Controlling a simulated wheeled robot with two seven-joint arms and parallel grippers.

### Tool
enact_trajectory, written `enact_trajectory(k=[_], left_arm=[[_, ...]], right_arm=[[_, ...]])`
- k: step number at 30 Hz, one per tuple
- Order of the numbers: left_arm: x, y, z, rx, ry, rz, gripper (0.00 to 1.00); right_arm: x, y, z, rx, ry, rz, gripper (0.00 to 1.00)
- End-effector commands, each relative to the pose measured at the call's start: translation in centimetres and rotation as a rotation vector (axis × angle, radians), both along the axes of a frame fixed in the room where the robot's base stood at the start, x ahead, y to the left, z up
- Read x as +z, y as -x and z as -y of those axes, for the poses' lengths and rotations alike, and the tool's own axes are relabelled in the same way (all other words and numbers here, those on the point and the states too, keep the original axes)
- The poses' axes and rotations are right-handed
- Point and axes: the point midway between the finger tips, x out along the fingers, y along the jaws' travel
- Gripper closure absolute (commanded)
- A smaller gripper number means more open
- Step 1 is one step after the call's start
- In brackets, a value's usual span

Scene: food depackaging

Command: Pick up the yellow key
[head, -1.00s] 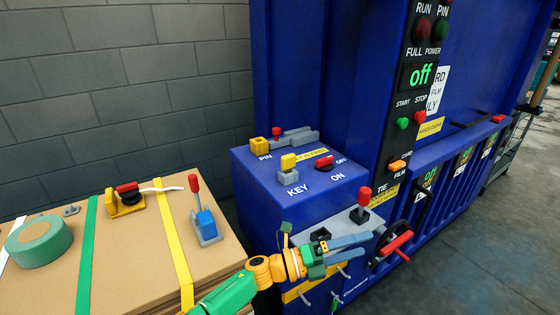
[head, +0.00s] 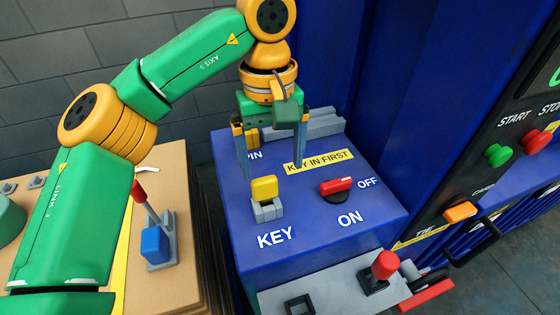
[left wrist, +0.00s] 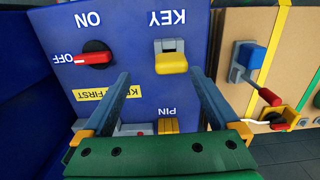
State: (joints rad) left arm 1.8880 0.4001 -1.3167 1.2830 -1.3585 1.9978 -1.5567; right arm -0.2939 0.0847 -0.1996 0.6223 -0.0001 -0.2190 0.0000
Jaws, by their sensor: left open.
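The yellow key (head: 264,187) stands in a grey holder (head: 267,210) on top of the blue box (head: 330,250), just behind the white KEY label. It also shows in the left wrist view (left wrist: 171,63), upside down there, just beyond the fingertips and between their lines. My left gripper (head: 272,172) points down over the box with its two blue-grey fingers spread wide. It is open and empty, behind and above the key, and appears apart from it. My right gripper is in neither view.
A red ON/OFF switch (head: 337,186) sits right of the key. A yellow PIN block (head: 252,137) and grey bar are behind, partly hidden by my gripper. A red-knobbed lever (head: 384,264) is in front. A cardboard box with a blue-based lever (head: 155,244) stands left.

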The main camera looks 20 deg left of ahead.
Motion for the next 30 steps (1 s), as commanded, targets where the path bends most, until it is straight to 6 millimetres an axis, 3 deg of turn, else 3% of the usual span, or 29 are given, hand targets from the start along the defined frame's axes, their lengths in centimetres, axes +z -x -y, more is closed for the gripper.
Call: enact_trajectory(k=[5,13,20,23,30], left_arm=[[-1.6,0.0,-0.6,-0.010,-0.025,0.007,0.05],[-6.2,-0.1,-0.6,-0.005,-0.021,0.007,0.05],[-6.8,-0.1,-0.5,-0.004,-0.019,0.008,0.05],[-6.8,-0.1,-0.5,-0.004,-0.018,0.009,0.27],[-6.8,-0.1,-0.5,-0.004,-0.018,0.008,0.91]], right_arm=[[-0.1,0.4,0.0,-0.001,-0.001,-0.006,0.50],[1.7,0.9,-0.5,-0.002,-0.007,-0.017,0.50],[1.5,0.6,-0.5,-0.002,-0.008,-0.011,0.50],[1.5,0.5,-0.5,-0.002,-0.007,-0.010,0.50],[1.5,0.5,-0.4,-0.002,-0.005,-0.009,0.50]])
